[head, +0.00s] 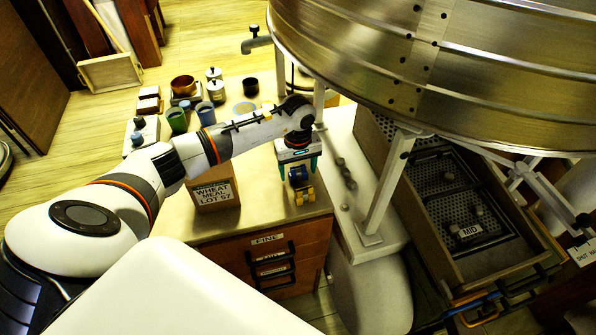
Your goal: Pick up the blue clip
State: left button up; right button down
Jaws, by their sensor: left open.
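My left gripper (298,170) points down over the front right part of the counter top, with its teal fingers apart. The small blue clip (298,174) shows between and just below the fingertips. I cannot tell whether the fingers touch it. A yellow clip-like piece (305,196) lies right in front of the blue one, close to the counter's right edge. The gripper body hides what is behind the blue clip. My right gripper is not in view.
A box labelled wheat meal (214,195) stands left of the gripper. Cups, a copper bowl (183,86) and canisters stand farther back. A large metal drum (440,50) overhangs on the right, with a support post (388,185). The counter (255,205) between box and clips is bare.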

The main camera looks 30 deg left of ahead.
aim_at(299, 174)
pick_arm(q)
jog(key=c, duration=1)
jog(key=shift+c, duration=0.2)
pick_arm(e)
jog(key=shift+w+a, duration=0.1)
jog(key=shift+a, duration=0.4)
pick_arm(q)
jog(key=shift+r, duration=0.1)
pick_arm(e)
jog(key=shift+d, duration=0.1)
